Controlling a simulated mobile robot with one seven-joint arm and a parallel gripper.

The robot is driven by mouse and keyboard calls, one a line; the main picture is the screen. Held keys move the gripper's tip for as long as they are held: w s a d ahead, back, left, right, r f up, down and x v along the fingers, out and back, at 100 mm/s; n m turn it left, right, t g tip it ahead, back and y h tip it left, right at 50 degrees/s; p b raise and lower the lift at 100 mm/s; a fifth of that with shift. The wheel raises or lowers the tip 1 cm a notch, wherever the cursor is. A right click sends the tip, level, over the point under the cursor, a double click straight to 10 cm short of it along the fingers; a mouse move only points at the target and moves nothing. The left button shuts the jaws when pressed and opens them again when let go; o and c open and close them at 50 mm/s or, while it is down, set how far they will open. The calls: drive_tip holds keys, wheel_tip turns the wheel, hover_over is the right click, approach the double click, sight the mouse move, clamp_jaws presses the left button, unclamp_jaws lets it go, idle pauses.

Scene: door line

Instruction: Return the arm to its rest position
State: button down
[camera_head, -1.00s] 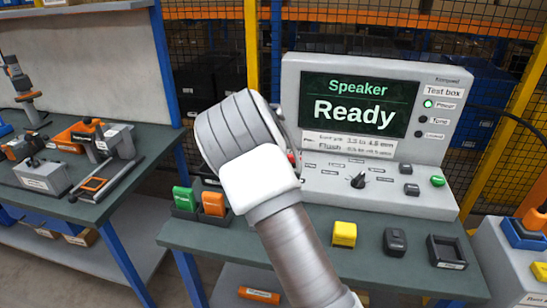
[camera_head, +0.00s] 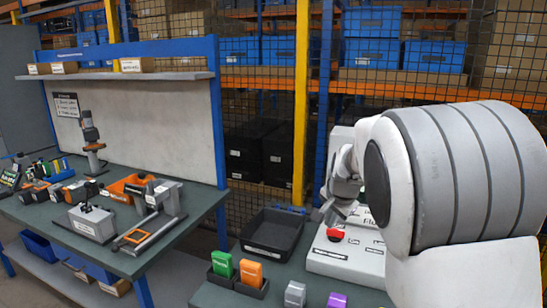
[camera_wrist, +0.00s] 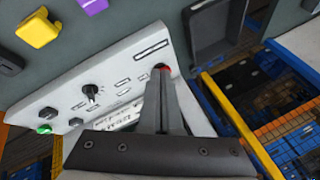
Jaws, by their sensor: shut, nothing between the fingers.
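My arm fills the right side of the head view, bent, with its rounded grey and white links close to the camera. My gripper (camera_head: 328,212) is small there, beyond the arm, near the test box. In the wrist view my gripper (camera_wrist: 163,80) is shut and empty, its fingers together over the panel of the test box (camera_wrist: 115,75). A red button (camera_wrist: 162,67) shows at the fingertips; I cannot tell whether they touch. In the head view the test box (camera_head: 345,258) is mostly hidden by my arm, and its red button (camera_head: 335,234) is visible.
A black tray (camera_head: 272,233) lies left of the test box. Green (camera_head: 222,263) and orange (camera_head: 251,273) blocks stand in a holder in front, near grey (camera_head: 295,293) and purple (camera_head: 336,299) blocks. The left bench (camera_head: 150,262) holds tools. Mesh fencing stands behind.

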drive_tip(key=s+r+n+y, duration=0.1)
drive_tip(key=s+r+n, duration=0.25)
drive_tip(key=s, duration=0.55)
drive_tip(key=s+r+n, duration=0.2)
drive_tip(key=s+r, duration=0.2)
drive_tip(key=s, duration=0.5)
drive_tip(key=s+f+n+h, duration=0.1)
drive_tip(key=s+n, duration=0.3)
drive_tip(key=s, duration=1.2)
drive_tip(key=shift+a+f, duration=0.2)
drive_tip(key=shift+f, duration=0.55)
